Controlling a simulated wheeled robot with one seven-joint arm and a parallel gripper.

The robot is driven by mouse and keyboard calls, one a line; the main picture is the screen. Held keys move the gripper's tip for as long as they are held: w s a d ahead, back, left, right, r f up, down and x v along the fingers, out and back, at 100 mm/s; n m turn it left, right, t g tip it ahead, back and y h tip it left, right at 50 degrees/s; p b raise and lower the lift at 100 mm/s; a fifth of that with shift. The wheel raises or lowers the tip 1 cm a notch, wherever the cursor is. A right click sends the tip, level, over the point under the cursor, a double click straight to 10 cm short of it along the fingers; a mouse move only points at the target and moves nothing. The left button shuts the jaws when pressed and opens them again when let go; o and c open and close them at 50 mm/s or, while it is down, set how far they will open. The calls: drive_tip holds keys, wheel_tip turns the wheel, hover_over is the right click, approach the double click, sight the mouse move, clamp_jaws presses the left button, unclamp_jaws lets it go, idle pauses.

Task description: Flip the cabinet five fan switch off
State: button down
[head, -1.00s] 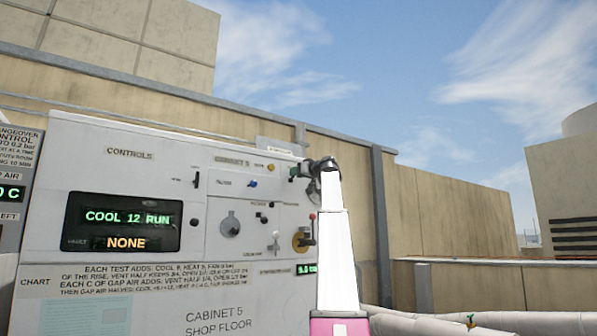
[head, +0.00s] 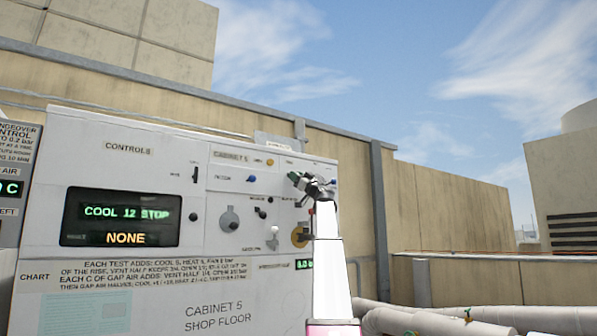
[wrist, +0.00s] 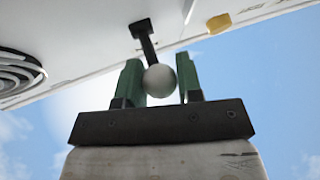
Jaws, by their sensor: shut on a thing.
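The cabinet 5 control panel (head: 150,165) fills the left of the head view. My gripper (head: 294,178) is at its upper right part, under the "CABINET 5" heading. In the wrist view, my gripper (wrist: 158,66) has its green fingers on either side of a white ball (wrist: 159,81) and is shut on it. The ball tips a black switch lever (wrist: 146,42) that comes out of the panel face. The switch's label is not readable, and my gripper hides the switch in the head view. The display (head: 122,217) reads "COOL 12 STOP" and "NONE".
A blue knob (head: 251,179), a yellow knob (head: 270,162) and a grey dial (head: 229,219) are left of my gripper. Pale pipes (head: 430,322) run low at the right. Open sky lies above the wall.

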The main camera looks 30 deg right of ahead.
drive_tip(key=shift+w+a+f+n+t+y, duration=0.15)
drive_tip(key=shift+f+n+t+y, duration=0.1)
drive_tip(key=shift+n+y, duration=0.35)
drive_tip(key=shift+w+d+f+n+t+y, duration=0.1)
drive_tip(key=shift+f+n+t+y, duration=0.25)
drive_tip(key=shift+y, duration=0.45)
drive_tip(key=shift+r+y, duration=0.15)
drive_tip(key=shift+y, duration=0.15)
drive_tip(key=c, duration=0.8)
unclamp_jaws()
drive_tip(key=shift+a, duration=0.1)
drive_tip(key=shift+f, duration=0.2)
drive_tip(key=v, duration=1)
drive_tip(key=shift+s, duration=0.35)
